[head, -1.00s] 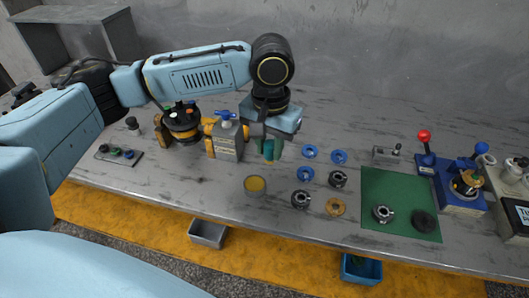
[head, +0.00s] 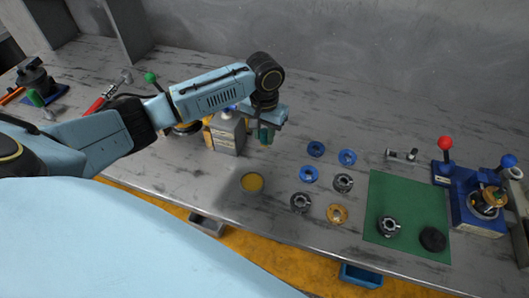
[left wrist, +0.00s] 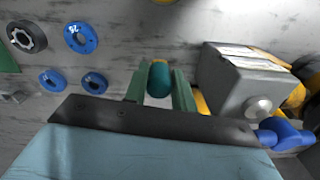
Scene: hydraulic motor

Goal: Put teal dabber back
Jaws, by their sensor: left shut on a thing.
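My left gripper (head: 265,138) is shut on the teal dabber (head: 264,133) and holds it above the table, just right of a grey box with a blue valve (head: 226,135). In the left wrist view the dabber (left wrist: 159,78) shows as a rounded teal cylinder between the two green fingers. A yellow round pad or dish (head: 252,182) lies on the table in front of the gripper. The dark rack of small coloured items seen earlier is hidden behind my left arm. My right gripper is not in view.
Blue rings (head: 309,174), dark toothed rings (head: 301,202) and an orange ring (head: 337,213) lie right of the dish. A green mat (head: 408,205) and a blue fixture with a red-knobbed lever (head: 470,200) stand farther right. Bare table lies left of the dish.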

